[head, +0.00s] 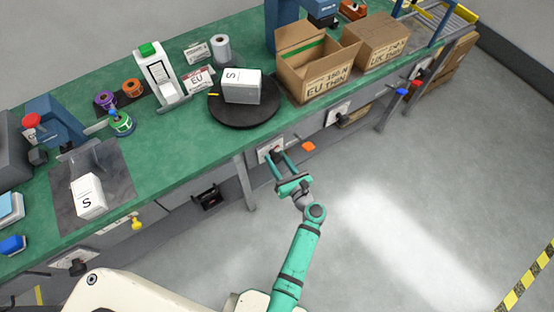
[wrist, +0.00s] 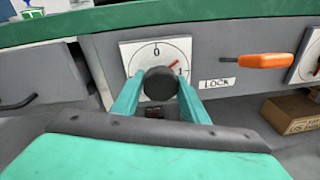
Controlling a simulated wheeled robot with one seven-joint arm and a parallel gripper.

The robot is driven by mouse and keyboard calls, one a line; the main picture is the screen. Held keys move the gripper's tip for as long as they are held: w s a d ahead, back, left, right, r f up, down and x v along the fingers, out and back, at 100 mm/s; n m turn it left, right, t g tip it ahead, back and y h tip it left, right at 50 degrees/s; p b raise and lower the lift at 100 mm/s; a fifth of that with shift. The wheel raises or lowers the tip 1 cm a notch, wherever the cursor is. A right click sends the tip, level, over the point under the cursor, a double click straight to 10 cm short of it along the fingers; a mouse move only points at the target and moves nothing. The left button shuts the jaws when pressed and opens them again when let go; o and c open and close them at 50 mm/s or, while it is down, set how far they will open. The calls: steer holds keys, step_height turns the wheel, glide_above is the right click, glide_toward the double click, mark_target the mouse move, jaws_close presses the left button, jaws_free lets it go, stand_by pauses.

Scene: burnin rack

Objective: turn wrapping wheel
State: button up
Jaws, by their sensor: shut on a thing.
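My gripper (head: 276,160) is at the front panel under the green bench, below the turntable. In the wrist view its green fingers (wrist: 160,88) are shut on the sides of a round black knob (wrist: 160,82). The knob sits on a white dial plate (wrist: 138,54) marked 0 at the top and 1 at the right. A red mark on the dial lies near the 1. A round black turntable (head: 240,113) lies on the bench, with a white box (head: 241,86) marked S on it and a small yellow mark at its left edge.
An orange handle (wrist: 262,61) beside a LOCK label (wrist: 217,84) is right of the dial, with another dial plate (wrist: 308,57) beyond. Open (head: 308,65) and closed (head: 375,42) cardboard boxes stand right of the turntable. The grey floor (head: 400,200) at right is clear.

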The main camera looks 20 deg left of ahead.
steer(key=m, duration=0.3)
steer(key=shift+w+d+m, duration=0.15)
steer(key=shift+w+m, duration=0.05)
steer(key=shift+m, duration=0.2)
steer(key=shift+m+g, duration=0.3)
steer(key=shift+m, duration=0.5)
steer(key=shift+s+f, duration=0.1)
steer(key=o, duration=0.9)
steer(key=shift+o, duration=0.5)
steer(key=v, duration=1)
steer(key=shift+s+d, duration=0.2)
steer(key=shift+d, duration=0.2)
